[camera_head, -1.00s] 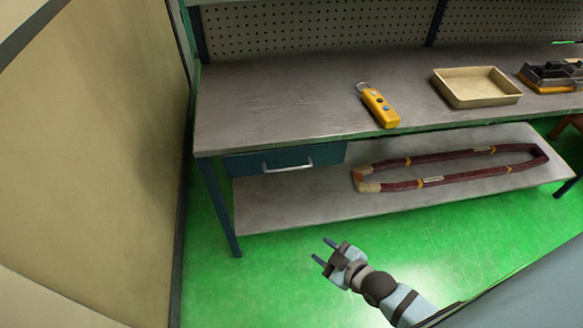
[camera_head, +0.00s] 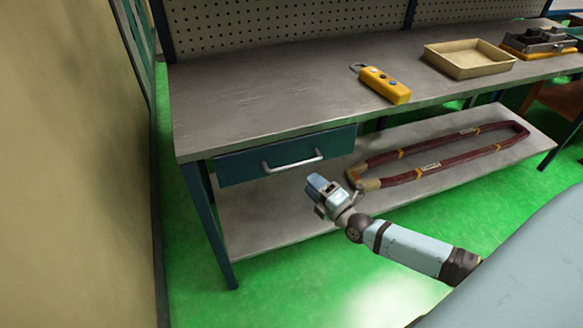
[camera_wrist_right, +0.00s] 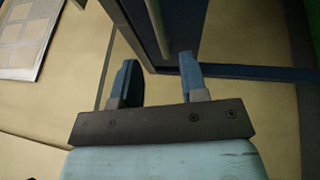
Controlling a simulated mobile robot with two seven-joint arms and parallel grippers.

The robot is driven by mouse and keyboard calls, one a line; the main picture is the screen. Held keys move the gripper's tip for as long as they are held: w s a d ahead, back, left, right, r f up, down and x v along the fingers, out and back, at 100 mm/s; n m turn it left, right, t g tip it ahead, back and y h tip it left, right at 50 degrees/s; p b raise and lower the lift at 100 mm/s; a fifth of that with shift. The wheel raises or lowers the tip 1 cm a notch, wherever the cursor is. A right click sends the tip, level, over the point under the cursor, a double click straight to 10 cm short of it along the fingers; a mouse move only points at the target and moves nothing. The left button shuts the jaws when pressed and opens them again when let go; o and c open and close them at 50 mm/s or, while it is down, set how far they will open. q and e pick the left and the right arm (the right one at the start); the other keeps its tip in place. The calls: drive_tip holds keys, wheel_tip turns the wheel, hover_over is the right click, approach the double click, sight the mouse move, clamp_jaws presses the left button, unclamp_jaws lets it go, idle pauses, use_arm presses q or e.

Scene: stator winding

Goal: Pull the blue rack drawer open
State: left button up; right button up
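The blue rack drawer (camera_head: 240,168) sits under the left end of the grey workbench top and looks shut. Its pale metal bar handle (camera_head: 293,163) runs across the front. My right gripper (camera_head: 316,184) is in front of the bench, just below and right of the handle in the picture, apart from it as far as I can see. In the right wrist view the two blue fingers of my right gripper (camera_wrist_right: 158,68) stand apart with nothing between them. My left gripper is in no view.
A yellow pendant controller (camera_head: 385,85), a shallow tan tray (camera_head: 468,68) and a dark device (camera_head: 538,40) lie on the workbench (camera_head: 235,110). A dark red loop (camera_head: 450,155) lies on the lower shelf. A beige wall (camera_head: 75,150) stands at the left.

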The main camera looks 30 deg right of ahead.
sight(292, 166)
drive_tip(key=b+x, duration=0.1)
drive_tip(key=x, duration=0.7)
drive_tip(key=shift+w+a, duration=0.1)
drive_tip(key=shift+w, duration=0.2)
clamp_jaws()
